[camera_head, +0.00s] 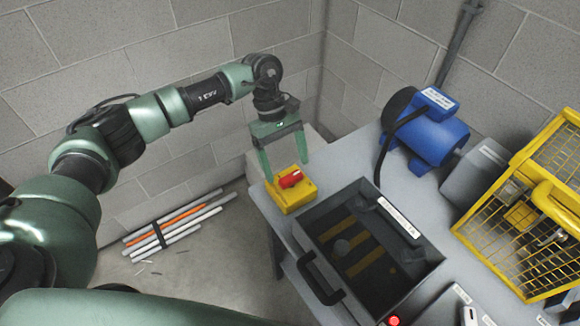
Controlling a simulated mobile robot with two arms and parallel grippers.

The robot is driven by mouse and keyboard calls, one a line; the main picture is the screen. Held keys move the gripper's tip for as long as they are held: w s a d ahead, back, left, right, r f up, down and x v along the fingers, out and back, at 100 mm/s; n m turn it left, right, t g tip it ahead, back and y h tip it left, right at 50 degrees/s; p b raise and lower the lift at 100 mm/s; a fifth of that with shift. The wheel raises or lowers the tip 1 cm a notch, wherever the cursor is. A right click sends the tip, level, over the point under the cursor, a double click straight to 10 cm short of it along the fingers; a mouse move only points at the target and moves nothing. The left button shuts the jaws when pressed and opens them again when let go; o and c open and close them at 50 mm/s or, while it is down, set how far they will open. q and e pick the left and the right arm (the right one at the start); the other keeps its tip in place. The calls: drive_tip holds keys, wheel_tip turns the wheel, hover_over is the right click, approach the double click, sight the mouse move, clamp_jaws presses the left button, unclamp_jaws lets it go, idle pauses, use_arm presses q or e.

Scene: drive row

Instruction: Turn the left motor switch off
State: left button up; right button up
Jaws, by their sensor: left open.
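The left motor switch is a yellow box (292,196) with a red rotary knob (290,179) on top. It stands at the left back corner of the grey bench. My left gripper (285,170) is open, with its two green fingers pointing down at the switch. In the picture the fingers appear on either side of the knob; I cannot tell whether they touch it. The knob's exact on or off position is too small to read. The blue motor (432,135) sits on the bench to the right of the switch. My right gripper is out of view.
A yellow mesh guard (530,215) is at the right. A black cable runs from the motor. Pipes (178,228) lie on the floor at left. Block walls close off the back.

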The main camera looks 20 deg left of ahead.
sight(290, 175)
use_arm(q)
drive_tip(key=x, duration=0.2)
drive_tip(key=shift+w+d+f, duration=0.1)
drive_tip(key=shift+w+f, duration=0.15)
drive_tip(key=shift+f, duration=0.05)
drive_tip(key=shift+s+d+f+p, duration=0.15)
drive_tip(key=shift+f+p, duration=0.15)
drive_tip(key=shift+f, duration=0.15)
drive_tip(key=c, duration=1.4)
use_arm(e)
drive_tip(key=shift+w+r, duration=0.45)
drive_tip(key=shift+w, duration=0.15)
